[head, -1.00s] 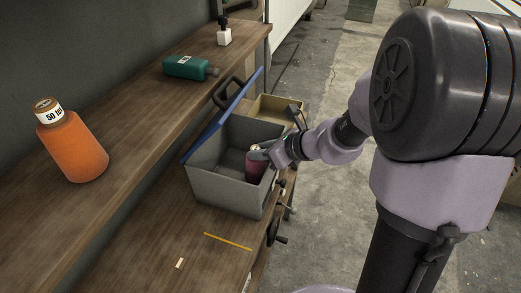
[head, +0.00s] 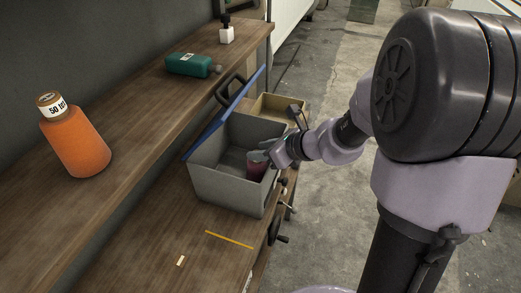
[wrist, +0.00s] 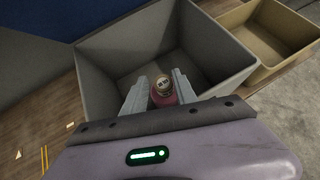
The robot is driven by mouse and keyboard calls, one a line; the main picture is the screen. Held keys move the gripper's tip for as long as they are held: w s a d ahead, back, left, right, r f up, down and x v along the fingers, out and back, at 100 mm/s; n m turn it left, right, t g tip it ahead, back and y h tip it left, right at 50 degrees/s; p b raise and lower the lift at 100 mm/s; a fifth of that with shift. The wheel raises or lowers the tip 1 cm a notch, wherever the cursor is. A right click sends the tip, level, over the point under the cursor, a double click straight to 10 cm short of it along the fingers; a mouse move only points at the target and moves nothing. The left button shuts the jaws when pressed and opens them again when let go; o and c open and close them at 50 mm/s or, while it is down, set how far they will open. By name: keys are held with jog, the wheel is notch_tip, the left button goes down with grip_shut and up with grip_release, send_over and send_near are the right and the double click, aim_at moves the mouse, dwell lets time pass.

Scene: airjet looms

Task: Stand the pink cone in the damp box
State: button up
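The pink cone (head: 257,167) stands upright inside the grey box (head: 225,188), near its right wall, in the head view. In the wrist view the cone (wrist: 163,92) shows its pale labelled top between my two fingers. My gripper (wrist: 160,90) is open around the cone, with a gap visible at the left finger. It reaches over the box's right rim in the head view (head: 266,154). The cone's lower part and base are partly hidden by the gripper in the wrist view. The grey box's blue lid (head: 222,115) is raised at its back left side.
A tan box (head: 282,104) stands just behind the grey box. A yellow strip (head: 229,239) lies on the bench before the box.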

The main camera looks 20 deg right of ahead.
jog(key=shift+s+f, duration=0.15)
jog(key=shift+f, duration=0.15)
